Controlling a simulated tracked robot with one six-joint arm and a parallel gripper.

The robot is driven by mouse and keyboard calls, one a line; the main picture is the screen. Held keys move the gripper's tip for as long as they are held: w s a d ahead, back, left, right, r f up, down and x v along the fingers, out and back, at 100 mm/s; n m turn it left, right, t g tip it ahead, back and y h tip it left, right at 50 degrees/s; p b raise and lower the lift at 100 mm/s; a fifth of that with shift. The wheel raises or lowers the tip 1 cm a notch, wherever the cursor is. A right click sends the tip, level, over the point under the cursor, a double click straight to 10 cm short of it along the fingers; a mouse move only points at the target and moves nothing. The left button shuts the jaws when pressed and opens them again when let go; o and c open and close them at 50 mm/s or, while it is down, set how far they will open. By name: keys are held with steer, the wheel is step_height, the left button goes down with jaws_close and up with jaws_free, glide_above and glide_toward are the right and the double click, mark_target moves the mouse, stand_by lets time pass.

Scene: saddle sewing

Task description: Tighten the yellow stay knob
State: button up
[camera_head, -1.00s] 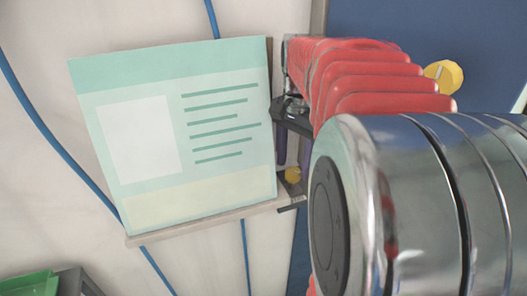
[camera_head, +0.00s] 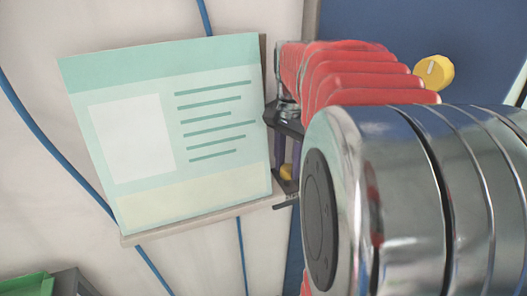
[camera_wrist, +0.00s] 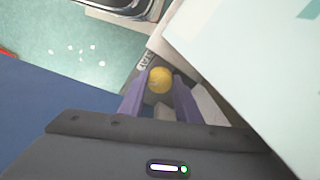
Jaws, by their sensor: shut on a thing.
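The yellow stay knob (camera_wrist: 160,80) sits beside a dark label, partly readable as "STAY", at the edge of the board's ledge. It also shows small and partly covered in the head view (camera_head: 286,171). My gripper (camera_wrist: 159,88) has its two purple fingers on either side of the knob, shut on it. In the head view the fingers (camera_head: 287,158) reach down to the knob from the dark gripper body. The knob's far side and the finger contact are partly hidden.
A pale green instruction board (camera_head: 165,130) stands close to the left of my gripper. Another yellow knob (camera_head: 434,72) is on the blue surface at upper right. Blue lines (camera_head: 60,150) cross the pale panel. A green bin (camera_head: 28,284) is at lower left.

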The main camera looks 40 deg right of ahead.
mark_target(288, 168)
steer(key=shift+c, duration=0.7)
steer(key=shift+m, duration=3.1)
steer(key=o, duration=1.1)
steer(key=shift+c, duration=0.2)
steer(key=shift+r, duration=0.1)
step_height(288, 168, up, 14)
steer(key=shift+f, duration=0.25)
